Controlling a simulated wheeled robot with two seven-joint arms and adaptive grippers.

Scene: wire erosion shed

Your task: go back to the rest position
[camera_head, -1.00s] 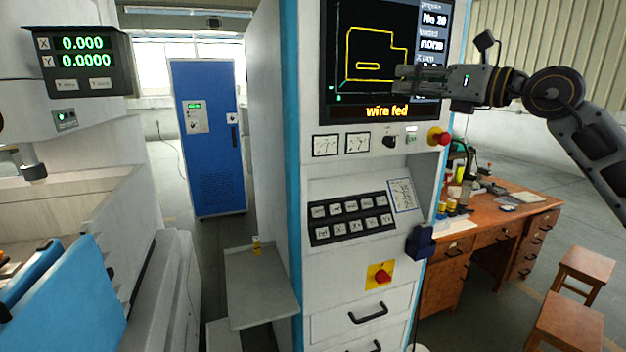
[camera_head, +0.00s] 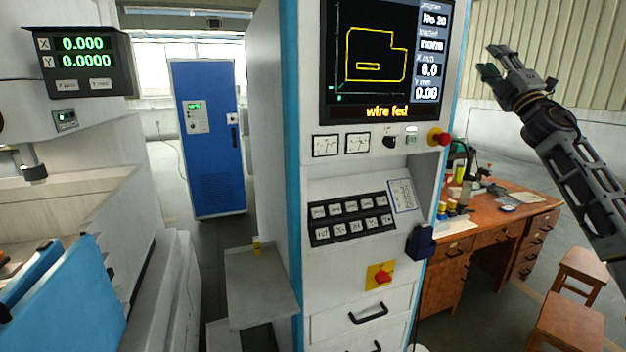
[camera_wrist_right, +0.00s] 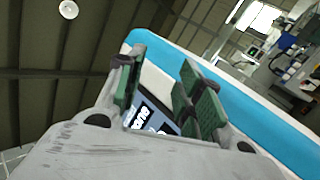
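My right gripper (camera_head: 490,62) is raised at the upper right in the head view, to the right of the control cabinet's screen and apart from it. Its fingers point up and to the left. In the right wrist view the gripper (camera_wrist_right: 165,80) shows its two green-padded fingers spread apart with nothing held between them. The cabinet's edge and part of the screen (camera_wrist_right: 150,118) show behind the fingers. My left gripper is not in either view.
The control cabinet (camera_head: 345,270) stands in the middle, its screen (camera_head: 375,60) reading "wire fed". A wooden desk (camera_head: 480,240) with tools and stools (camera_head: 575,320) stand at right. A blue cabinet (camera_head: 210,150) is behind.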

